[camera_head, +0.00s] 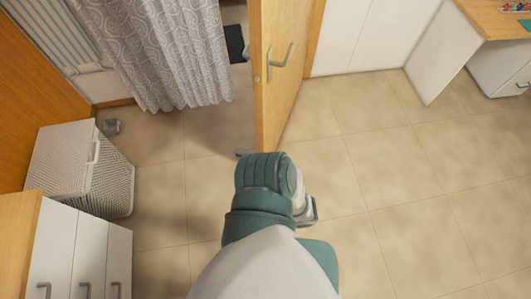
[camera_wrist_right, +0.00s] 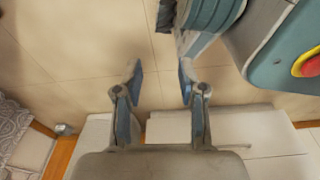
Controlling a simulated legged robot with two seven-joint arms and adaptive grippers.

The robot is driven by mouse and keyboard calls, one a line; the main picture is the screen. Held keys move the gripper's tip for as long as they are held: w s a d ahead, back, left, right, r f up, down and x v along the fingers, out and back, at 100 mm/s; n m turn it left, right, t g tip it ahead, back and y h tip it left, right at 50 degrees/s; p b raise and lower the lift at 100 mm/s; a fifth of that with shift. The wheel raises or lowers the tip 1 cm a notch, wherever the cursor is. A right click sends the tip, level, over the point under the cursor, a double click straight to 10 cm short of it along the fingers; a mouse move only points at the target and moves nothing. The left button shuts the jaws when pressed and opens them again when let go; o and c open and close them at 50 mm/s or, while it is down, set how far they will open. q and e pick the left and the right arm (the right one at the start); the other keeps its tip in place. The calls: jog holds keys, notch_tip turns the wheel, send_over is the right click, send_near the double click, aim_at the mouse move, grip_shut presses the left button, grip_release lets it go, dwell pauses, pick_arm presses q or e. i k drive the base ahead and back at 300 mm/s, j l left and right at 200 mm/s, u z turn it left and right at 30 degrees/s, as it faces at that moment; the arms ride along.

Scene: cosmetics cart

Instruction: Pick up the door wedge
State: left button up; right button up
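A small grey piece (camera_head: 240,153), which looks like the door wedge, lies on the floor at the bottom edge of the open wooden door (camera_head: 278,70). It is small and partly covered by my arm in the head view. In the right wrist view I cannot pick it out for sure. My right gripper (camera_wrist_right: 160,70) is open, with a clear gap between its fingertips and only tiled floor seen behind them. My left gripper is in neither view.
A white woven basket (camera_head: 109,180) and a cabinet (camera_head: 75,250) stand at left. A patterned curtain (camera_head: 165,50) hangs beside the door. A desk (camera_head: 498,20) stands at right. The tiled floor at right is clear.

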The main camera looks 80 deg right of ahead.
aim_at(240, 152)
jog(key=z, duration=2.85)
jog(key=i+j+z, duration=0.1)
jog(key=z, duration=0.35)
jog(key=j+z, duration=0.25)
jog(key=z, duration=0.2)
jog(key=i+j+z, duration=0.1)
jog(key=j+z, duration=0.15)
jog(key=z, duration=0.2)
jog(key=j+z, duration=0.2)
jog(key=z, duration=0.25)
jog(key=j+z, duration=0.25)
jog(key=z, duration=0.2)
